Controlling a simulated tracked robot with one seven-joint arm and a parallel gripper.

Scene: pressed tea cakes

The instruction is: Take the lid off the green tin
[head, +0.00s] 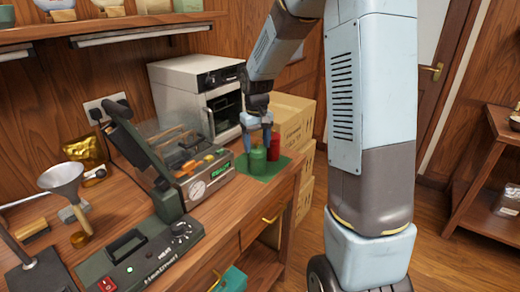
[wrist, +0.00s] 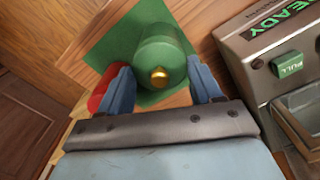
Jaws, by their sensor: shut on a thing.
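The green tin (head: 257,162) stands upright on a green mat (head: 281,168) near the right end of the workbench. In the wrist view its round green lid (wrist: 160,57) shows from above, with a gold knob (wrist: 159,76) in the middle. My gripper (head: 257,143) reaches down over the tin from above. In the wrist view, my gripper's blue fingers (wrist: 160,73) stand on either side of the lid and are shut on it. I cannot tell whether the lid is apart from the tin's body, which is mostly hidden beneath it.
A red tin (head: 274,147) stands close beside the green one; its edge shows next to the left finger. A machine with a gauge and green display (head: 203,180) stands close on the left. A white oven (head: 197,92) is behind, and stacked crates (head: 293,122) are beyond the bench end.

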